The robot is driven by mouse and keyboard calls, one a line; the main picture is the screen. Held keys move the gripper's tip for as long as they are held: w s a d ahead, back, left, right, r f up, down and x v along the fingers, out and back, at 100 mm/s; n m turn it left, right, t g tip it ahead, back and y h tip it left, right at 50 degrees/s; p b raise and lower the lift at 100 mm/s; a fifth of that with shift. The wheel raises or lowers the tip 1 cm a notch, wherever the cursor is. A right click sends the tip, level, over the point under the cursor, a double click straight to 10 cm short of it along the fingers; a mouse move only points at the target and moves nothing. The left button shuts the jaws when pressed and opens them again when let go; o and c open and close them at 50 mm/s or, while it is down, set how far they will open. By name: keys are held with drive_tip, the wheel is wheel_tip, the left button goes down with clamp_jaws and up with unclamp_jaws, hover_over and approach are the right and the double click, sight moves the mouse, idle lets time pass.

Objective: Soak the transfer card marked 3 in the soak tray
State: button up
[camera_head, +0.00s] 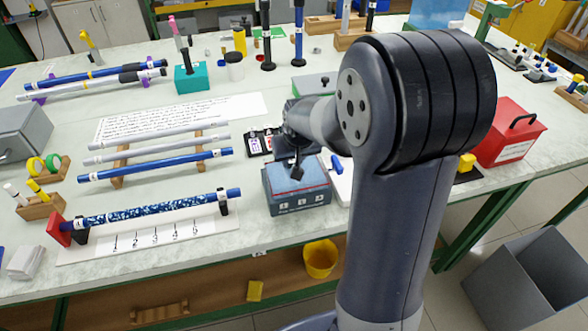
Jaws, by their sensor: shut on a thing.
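My gripper (297,168) points down just above a grey box with a blue top (283,180). The box has several small white numbered labels on its front and looks like the soak tray. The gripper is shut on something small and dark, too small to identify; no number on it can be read. Dark cards with white and pink marks (258,144) lie just left of my gripper, partly hidden by my arm. I cannot tell which card is marked 3.
A patterned blue rod (150,208) rests on a marked white stand at the front left. Several rods (155,168) lie on wooden supports behind it. A red box (508,135) stands right of my arm. My arm hides the bench behind it.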

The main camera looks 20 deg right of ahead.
sight(293, 161)
drive_tip(key=shift+r, duration=0.15)
drive_tip(key=shift+r+p, duration=2.4)
drive_tip(key=shift+r, duration=0.8)
wheel_tip(293, 161, up, 4)
drive_tip(key=p, duration=0.3)
